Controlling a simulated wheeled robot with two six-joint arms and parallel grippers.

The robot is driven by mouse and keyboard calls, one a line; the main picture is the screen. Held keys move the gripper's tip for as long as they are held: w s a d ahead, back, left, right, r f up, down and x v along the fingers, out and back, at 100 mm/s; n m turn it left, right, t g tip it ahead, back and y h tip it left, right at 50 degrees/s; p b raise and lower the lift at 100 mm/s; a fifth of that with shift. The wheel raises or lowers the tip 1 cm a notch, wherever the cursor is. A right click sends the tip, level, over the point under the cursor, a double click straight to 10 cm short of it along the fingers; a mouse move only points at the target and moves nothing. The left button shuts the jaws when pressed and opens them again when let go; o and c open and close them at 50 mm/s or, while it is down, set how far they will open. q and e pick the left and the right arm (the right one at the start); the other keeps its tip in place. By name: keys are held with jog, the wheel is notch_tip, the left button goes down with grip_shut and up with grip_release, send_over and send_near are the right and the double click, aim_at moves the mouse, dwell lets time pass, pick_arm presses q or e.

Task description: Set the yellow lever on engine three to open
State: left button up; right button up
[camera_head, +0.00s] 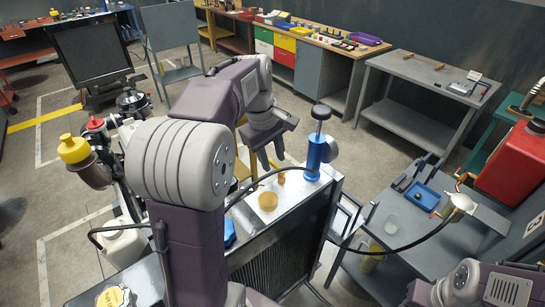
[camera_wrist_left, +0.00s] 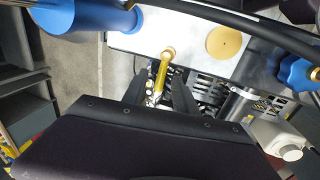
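The yellow lever (camera_wrist_left: 161,76) shows in the left wrist view with a round brass end at its top. It lies in the gap between the fingers of my left gripper (camera_wrist_left: 160,98). I cannot tell whether a finger touches it. In the head view my left gripper (camera_head: 262,160) points down over the engine, with its fingers apart. A small brass piece (camera_head: 281,177) beside it may be the lever's end. The engine (camera_head: 292,225) has a bright metal top and dark ribbed side; its number cannot be read. My right gripper (camera_head: 420,292) is partly visible at the lower right; its fingers are not clear.
A blue cylinder (camera_head: 318,155) stands beside the left gripper. A yellow disc (camera_head: 268,201) lies on the metal top. A black hose (camera_head: 420,238) runs from the engine toward a grey bench (camera_head: 400,235) at right. Open floor lies behind the engine.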

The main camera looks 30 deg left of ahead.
pick_arm(q)
jog(key=shift+s+d, duration=0.15)
jog(key=shift+s, duration=0.1)
jog(key=shift+w, duration=0.15)
grip_shut()
jog(key=shift+w+r+m+p, duration=0.15)
jog(key=shift+w+m+p, duration=0.1)
jog(key=shift+m+p, duration=0.7)
jog(key=shift+w+d+m+g+h+p, duration=0.3)
jog(key=shift+m+p, duration=0.55)
jog(key=shift+m, duration=0.65)
jog(key=shift+w+d+m+g+h+p, duration=0.15)
jog(key=shift+w+d+m+g+p, duration=0.15)
jog(key=shift+m+p, duration=0.9)
jog(key=shift+w+d+m+g+h+p, duration=0.25)
jog(key=shift+m+p, duration=0.3)
jog(key=shift+m, duration=1.2)
jog(key=shift+d, duration=0.1)
